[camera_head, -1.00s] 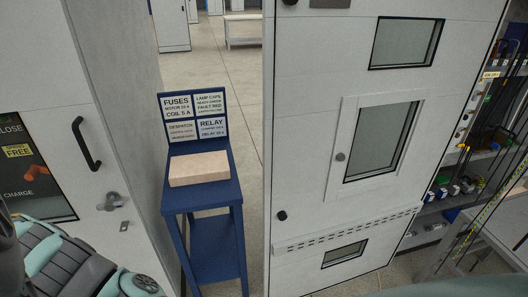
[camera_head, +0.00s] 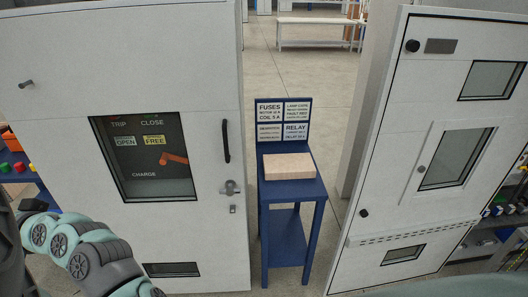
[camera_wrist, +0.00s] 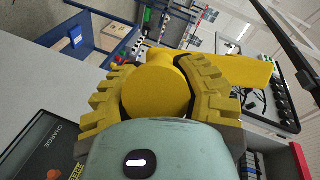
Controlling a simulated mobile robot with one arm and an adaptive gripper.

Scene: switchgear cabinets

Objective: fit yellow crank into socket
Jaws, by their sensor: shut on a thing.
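The yellow crank (camera_wrist: 158,95) is in my gripper (camera_wrist: 157,72) in the wrist view. The toothed fingers are shut around its thick round part, and a yellow arm of it reaches to the right. My gripper and the crank are not visible in the head view; only my arm links show at lower left. No socket can be made out for sure. The left cabinet (camera_head: 60,80) has a window with TRIP, CLOSE and CHARGE labels and an orange lever (camera_head: 174,159). A small dark round fitting (camera_head: 364,213) is on the right cabinet (camera_head: 400,130).
A blue stand (camera_head: 290,190) with a beige block (camera_head: 289,166) and label boards stands between the cabinets. The left cabinet has a black handle (camera_head: 226,141) and a latch (camera_head: 231,187). In the wrist view, a dark panel marked CHARGE (camera_wrist: 45,148) is at lower left.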

